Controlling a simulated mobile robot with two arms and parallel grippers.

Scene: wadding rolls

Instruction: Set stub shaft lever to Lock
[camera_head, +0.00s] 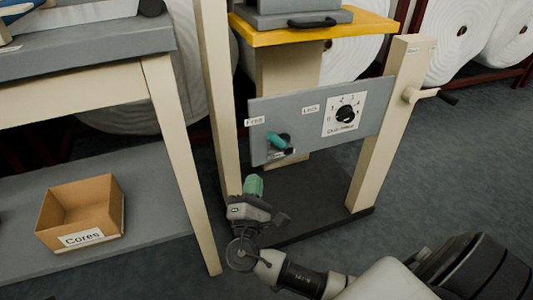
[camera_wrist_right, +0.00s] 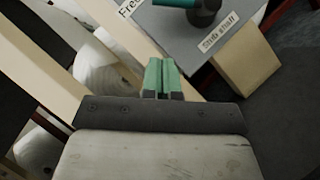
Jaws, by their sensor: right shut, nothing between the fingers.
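The stub shaft lever (camera_head: 275,140) has a teal handle on a dark hub, on the left part of a grey panel (camera_head: 300,128). Its handle points left, toward the side of the "Free" label (camera_head: 256,121); the "Lock" label (camera_head: 311,109) is up and to the right. In the right wrist view the lever handle (camera_wrist_right: 176,3) is cut by the top edge, above the "Stub shaft" label (camera_wrist_right: 218,34). My right gripper (camera_head: 253,185) is below the lever and apart from it; its green fingers (camera_wrist_right: 162,77) are together and empty. My left gripper is out of view.
A numbered dial (camera_head: 346,114) sits right of the lever on the panel. Cream posts (camera_head: 388,125) flank the panel, the right one with a crank (camera_head: 425,95). A box marked "Cores" (camera_head: 82,212) is on the left table's lower shelf. White rolls (camera_head: 455,35) stand behind.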

